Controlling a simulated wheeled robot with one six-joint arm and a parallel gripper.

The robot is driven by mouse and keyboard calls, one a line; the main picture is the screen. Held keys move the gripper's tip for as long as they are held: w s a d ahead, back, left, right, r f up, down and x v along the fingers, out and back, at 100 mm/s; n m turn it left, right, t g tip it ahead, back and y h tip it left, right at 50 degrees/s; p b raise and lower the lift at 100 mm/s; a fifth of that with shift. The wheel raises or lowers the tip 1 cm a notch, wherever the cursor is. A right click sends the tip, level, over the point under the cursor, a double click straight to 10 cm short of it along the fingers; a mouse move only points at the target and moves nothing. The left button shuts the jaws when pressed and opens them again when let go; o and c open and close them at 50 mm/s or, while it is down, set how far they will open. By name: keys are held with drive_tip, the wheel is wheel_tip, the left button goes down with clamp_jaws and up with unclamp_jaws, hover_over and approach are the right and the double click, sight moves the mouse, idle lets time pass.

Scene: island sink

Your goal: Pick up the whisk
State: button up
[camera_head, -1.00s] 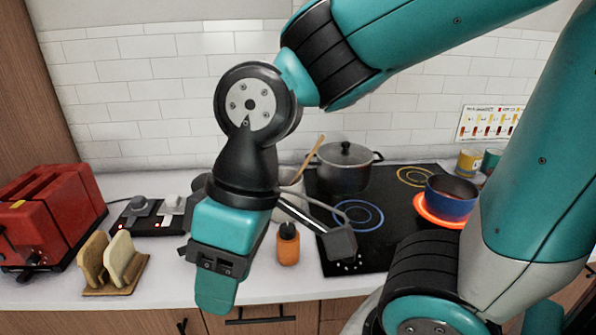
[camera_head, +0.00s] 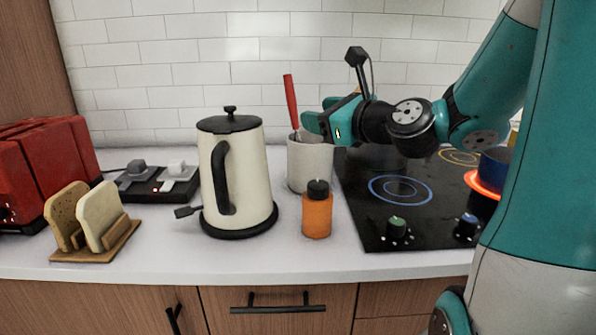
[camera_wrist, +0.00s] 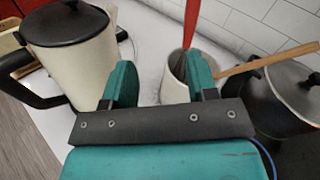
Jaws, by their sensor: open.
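The red-handled utensil, which I take to be the whisk (camera_head: 290,98), stands in a whitish crock (camera_head: 308,165) on the counter, handle up and leaning slightly left. Its lower end is hidden inside the crock in the head view. The handle also shows in the wrist view (camera_wrist: 192,20), with thin wires below it, partly behind the right finger. My gripper (camera_head: 318,115) is open and empty, lying roughly level above the crock, just right of the handle. In the wrist view my gripper (camera_wrist: 160,78) has its fingers wide apart, and the handle rises beyond the right finger.
A cream kettle (camera_head: 246,160) stands left of the crock, and an orange bottle (camera_head: 317,213) in front. A wooden spoon handle (camera_wrist: 265,58) and a dark pot (camera_wrist: 285,100) are close on the right. The cooktop (camera_head: 400,215) has a glowing burner under a blue pot (camera_head: 494,168).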

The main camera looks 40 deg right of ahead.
drive_tip(key=d+m+h, duration=0.2)
drive_tip(key=d+m, duration=0.1)
drive_tip(key=p, duration=0.9)
approach(294, 98)
drive_tip(key=shift+t, duration=0.4)
drive_tip(key=w+p, duration=0.1)
drive_tip(key=w, duration=0.1)
drive_tip(key=w+p, duration=0.2)
drive_tip(key=w, duration=0.1)
drive_tip(key=w+f+p, duration=0.1)
drive_tip(key=w, duration=0.2)
drive_tip(key=shift+a, duration=0.2)
drive_tip(key=shift+w+r+p, duration=0.15)
drive_tip(key=shift+w+p, duration=0.1)
drive_tip(key=shift+p, duration=0.3)
drive_tip(key=w+p, duration=0.3)
drive_tip(key=shift+w+d+r, duration=0.15)
drive_tip(key=shift+d+r, duration=0.05)
drive_tip(key=shift+r, duration=0.05)
drive_tip(key=shift+w+f+p, duration=0.25)
drive_tip(key=shift+w+p, duration=0.1)
drive_tip(key=shift+w, duration=0.2)
clamp_jaws()
